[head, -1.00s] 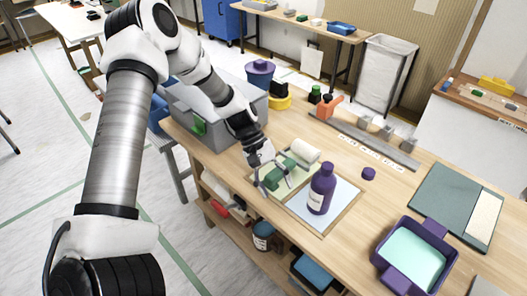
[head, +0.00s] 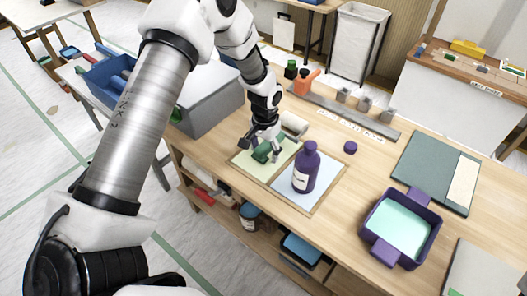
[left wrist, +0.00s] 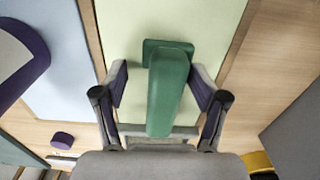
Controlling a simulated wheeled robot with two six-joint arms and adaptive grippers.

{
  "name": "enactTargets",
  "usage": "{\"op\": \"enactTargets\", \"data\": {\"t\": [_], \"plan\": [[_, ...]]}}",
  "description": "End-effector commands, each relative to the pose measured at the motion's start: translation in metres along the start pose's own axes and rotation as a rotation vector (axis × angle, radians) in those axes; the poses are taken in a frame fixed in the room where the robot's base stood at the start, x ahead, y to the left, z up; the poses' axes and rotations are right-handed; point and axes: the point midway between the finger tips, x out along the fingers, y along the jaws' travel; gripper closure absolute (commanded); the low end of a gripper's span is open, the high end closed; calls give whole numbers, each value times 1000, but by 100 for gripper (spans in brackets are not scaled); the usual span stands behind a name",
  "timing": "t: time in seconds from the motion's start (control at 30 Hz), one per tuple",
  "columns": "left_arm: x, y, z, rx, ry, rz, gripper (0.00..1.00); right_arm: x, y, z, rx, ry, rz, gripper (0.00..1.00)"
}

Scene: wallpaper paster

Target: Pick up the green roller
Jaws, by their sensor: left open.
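The green roller (head: 264,153) lies on the pale green panel of a wood-framed board. A white cylinder (head: 293,124) shows just behind it; I cannot tell whether the two are joined. My left gripper (head: 263,147) is low over the roller and partly covers it. In the left wrist view the green roller (left wrist: 168,90) lies between the two open fingers, and its lower end runs toward the palm. The fingers stand on either side with small gaps. My right gripper is not in view.
A purple bottle (head: 306,168) stands close on the board's pale blue panel (head: 328,184). A purple cap (head: 350,147) lies to its right. A grey bin (head: 208,100) is behind left, and a purple tray (head: 375,224) is front right. Clear tabletop lies between the board and tray.

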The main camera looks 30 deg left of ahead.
Motion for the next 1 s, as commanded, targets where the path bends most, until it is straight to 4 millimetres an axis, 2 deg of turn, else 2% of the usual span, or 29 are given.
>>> {"op": "enactTargets", "data": {"t": [0.07,0.1,0.23,0.3,0.4,0.77,0.8,0.87,1.0], "plan": [[1,0,1,-1,-4,1,35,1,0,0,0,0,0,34],[1,0,2,-1,-4,1,39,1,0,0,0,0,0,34],[2,0,2,-1,-5,1,85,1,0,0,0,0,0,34],[2,0,2,-1,-6,1,92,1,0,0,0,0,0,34],[2,0,3,-2,-7,2,95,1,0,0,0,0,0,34],[2,0,4,-2,-12,3,96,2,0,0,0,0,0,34],[-2,0,4,-2,-12,3,100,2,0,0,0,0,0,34],[-11,0,4,-3,-10,3,100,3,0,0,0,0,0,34],[-46,0,2,-3,-4,2,100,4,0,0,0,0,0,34]]}}
